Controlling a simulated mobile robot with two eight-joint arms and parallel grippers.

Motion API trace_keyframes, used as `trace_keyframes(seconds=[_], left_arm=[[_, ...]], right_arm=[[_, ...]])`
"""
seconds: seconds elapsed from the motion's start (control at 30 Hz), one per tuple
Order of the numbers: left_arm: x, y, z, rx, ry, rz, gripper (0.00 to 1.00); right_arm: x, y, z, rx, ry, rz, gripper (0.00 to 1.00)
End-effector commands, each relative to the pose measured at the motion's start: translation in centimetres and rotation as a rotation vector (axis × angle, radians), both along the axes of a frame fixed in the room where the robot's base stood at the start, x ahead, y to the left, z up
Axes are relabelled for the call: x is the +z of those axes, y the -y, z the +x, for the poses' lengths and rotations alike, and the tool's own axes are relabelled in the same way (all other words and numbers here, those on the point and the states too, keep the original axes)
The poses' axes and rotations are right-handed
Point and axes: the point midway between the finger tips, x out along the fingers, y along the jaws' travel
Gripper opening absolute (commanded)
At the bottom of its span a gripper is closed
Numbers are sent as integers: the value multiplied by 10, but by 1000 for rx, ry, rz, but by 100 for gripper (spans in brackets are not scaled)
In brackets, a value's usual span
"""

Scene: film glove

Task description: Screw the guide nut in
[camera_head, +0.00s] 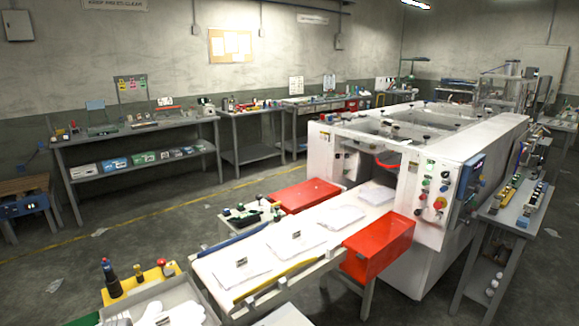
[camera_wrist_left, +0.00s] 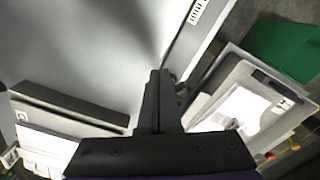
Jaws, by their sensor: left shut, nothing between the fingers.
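My left gripper (camera_wrist_left: 157,73) shows in the left wrist view, its dark fingers shut together and empty. A smooth pale grey surface fills the view behind its tips; I cannot tell whether they touch it. No gripper shows in the head view. I cannot make out a guide nut in either view. The large white machine (camera_head: 450,190) in the head view has knobs and coloured buttons on its front, too small to tell apart. Its white infeed table (camera_head: 215,262) carries several flat white bundles.
Red boxes (camera_head: 378,247) flank the infeed table. A yellow-topped stand (camera_head: 140,283) with bottles and a grey tray (camera_head: 180,296) are at the bottom left. A grey side bench (camera_head: 510,214) stands right of the machine. Open floor (camera_head: 150,225) lies at left.

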Motion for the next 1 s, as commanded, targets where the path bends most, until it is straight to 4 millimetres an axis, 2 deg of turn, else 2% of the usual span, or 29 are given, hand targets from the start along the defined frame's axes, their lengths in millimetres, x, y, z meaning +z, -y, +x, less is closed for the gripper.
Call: trace_keyframes(seconds=[1.0], left_arm=[[0,-1,11,0,0,0,0]], right_arm=[[-2,0,-1,0,-1,0,52]])
